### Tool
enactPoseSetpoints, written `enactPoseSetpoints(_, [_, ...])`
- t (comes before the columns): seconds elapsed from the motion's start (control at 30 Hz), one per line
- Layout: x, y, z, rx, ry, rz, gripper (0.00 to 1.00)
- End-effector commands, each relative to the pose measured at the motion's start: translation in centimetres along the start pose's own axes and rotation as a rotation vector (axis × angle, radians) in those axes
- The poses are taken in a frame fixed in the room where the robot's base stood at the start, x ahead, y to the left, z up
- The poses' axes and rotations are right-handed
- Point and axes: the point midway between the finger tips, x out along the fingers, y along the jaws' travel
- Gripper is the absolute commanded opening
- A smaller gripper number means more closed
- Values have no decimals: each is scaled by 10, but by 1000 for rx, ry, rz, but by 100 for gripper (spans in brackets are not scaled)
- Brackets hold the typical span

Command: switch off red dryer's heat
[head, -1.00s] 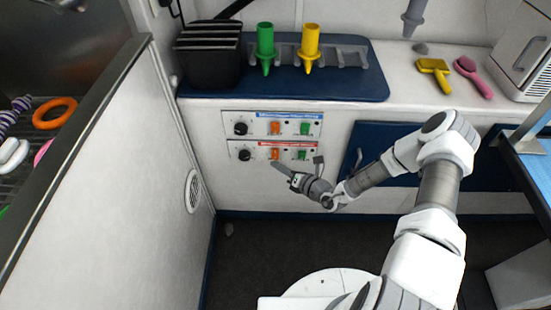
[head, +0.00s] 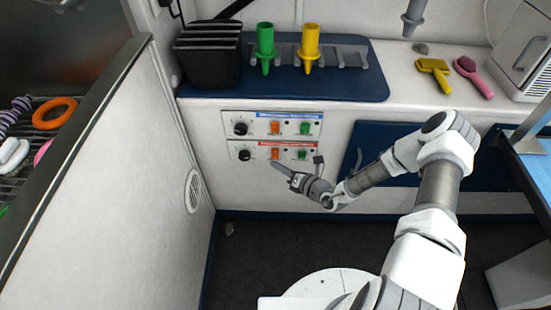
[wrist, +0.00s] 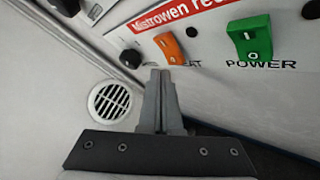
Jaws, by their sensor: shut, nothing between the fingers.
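The red-labelled dryer panel (head: 262,146) is the lower of two on the cabinet front; its red strip (wrist: 180,12) fills the top of the wrist view. Its orange heat switch (wrist: 169,48) has a partly hidden caption below; it also shows in the head view (head: 275,153). The green power switch (wrist: 250,36) is to its right, marked I and O. My gripper (wrist: 160,76) is shut and empty, its tips just below the orange switch; I cannot tell whether they touch. The orange switch's rocker position is unclear.
A black knob (wrist: 131,58) is left of the orange switch. The blue-labelled panel (head: 271,124) is directly above. A round vent (head: 193,191) is in the left wall. The counter above holds a green nozzle (head: 265,45) and a yellow nozzle (head: 309,45).

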Motion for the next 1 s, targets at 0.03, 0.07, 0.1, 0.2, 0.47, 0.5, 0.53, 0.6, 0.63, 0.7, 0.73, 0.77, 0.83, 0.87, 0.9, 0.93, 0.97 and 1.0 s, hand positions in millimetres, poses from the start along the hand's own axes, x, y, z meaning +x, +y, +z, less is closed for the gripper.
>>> enactPoseSetpoints(0.03, [0,0,0,0,0,0,0])
enactPoseSetpoints(0.07, [0,0,0,0,0,0,0])
enactPoseSetpoints(0.1, [0,0,0,0,0,0,0])
enactPoseSetpoints(0.2, [1,0,0,0,0,0,0])
enactPoseSetpoints(0.47, [6,-4,4,0,0,0,0])
enactPoseSetpoints(0.5, [6,-4,4,0,0,0,0])
enactPoseSetpoints(0.53, [6,-4,4,0,0,0,0])
enactPoseSetpoints(0.6, [6,-4,4,0,0,0,0])
enactPoseSetpoints(0.63, [6,-4,4,0,0,0,0])
enactPoseSetpoints(0.7, [6,-4,4,0,0,0,0])
enactPoseSetpoints(0.73, [6,-4,4,0,0,0,0])
enactPoseSetpoints(0.77, [6,-4,4,0,0,0,0])
enactPoseSetpoints(0.83, [6,-4,4,0,0,0,0])
enactPoseSetpoints(0.87, [6,-5,4,0,0,0,0])
enactPoseSetpoints(0.9, [7,-5,5,0,0,0,0])
enactPoseSetpoints(0.93, [7,-5,5,0,0,0,0])
enactPoseSetpoints(0.97, [7,-5,5,0,0,0,0])
enactPoseSetpoints(1.0, [8,-6,5,-1,0,0,0])
